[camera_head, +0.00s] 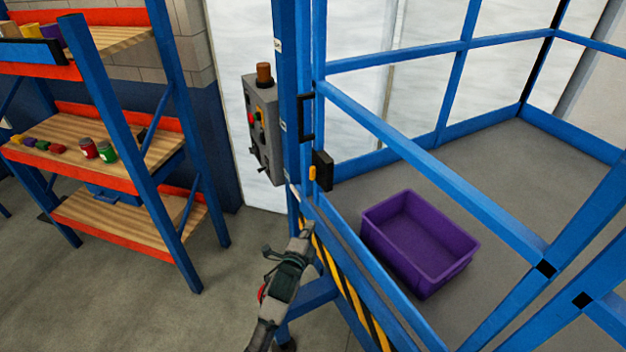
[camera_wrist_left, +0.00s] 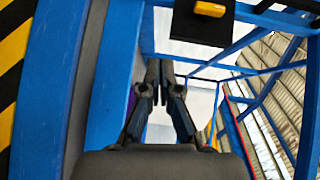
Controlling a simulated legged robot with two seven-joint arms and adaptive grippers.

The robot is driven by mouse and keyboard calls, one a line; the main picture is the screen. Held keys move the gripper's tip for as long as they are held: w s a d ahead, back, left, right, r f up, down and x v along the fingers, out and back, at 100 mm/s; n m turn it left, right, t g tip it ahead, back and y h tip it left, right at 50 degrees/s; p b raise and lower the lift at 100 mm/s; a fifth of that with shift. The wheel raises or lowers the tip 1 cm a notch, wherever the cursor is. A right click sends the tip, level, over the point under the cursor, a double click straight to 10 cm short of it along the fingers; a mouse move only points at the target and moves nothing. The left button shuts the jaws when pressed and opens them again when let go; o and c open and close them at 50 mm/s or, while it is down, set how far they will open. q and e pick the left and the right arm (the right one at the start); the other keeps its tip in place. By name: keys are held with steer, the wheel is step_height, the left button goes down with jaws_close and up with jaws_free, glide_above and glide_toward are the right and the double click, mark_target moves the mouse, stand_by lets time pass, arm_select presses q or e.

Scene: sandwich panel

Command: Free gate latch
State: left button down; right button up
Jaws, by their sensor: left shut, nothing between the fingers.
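The gate latch (camera_head: 322,180) is a black block with a small yellow-orange lever (camera_head: 312,173), mounted on the blue gate post. In the left wrist view the latch (camera_wrist_left: 203,28) is a dark plate at the top with its yellow lever (camera_wrist_left: 209,8). My left gripper (camera_head: 307,228) is just below the latch, beside the gate's lower rail, and apart from it. In the left wrist view the gripper (camera_wrist_left: 160,68) has its fingers together, with nothing between them. My right gripper is in neither view.
A blue-framed platform (camera_head: 440,183) holds an empty purple crate (camera_head: 420,262). A grey control box (camera_head: 262,125) with buttons hangs left of the post. A black handle (camera_head: 304,117) sits above the latch. Shelves (camera_head: 100,150) with small items stand at left. Open floor lies between.

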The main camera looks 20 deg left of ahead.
arm_select(q)
steer(key=shift+m+t, duration=0.5)
step_height(320, 180, up, 5)
steer(key=shift+w+a, duration=0.15)
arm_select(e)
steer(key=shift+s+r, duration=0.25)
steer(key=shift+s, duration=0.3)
arm_select(q)
steer(key=shift+w, duration=0.1)
steer(key=p, duration=0.2)
glide_toward(315, 178)
steer(key=w+d, duration=0.3)
steer(key=w, duration=0.1)
steer(key=shift+d+r, duration=0.1)
steer(key=shift+d, duration=0.05)
steer(key=shift+w+a+p, duration=0.35)
steer(key=shift+w+a, duration=0.45)
steer(key=shift+a, duration=0.2)
steer(key=shift+w+a, duration=0.4)
steer(key=shift+a, duration=0.15)
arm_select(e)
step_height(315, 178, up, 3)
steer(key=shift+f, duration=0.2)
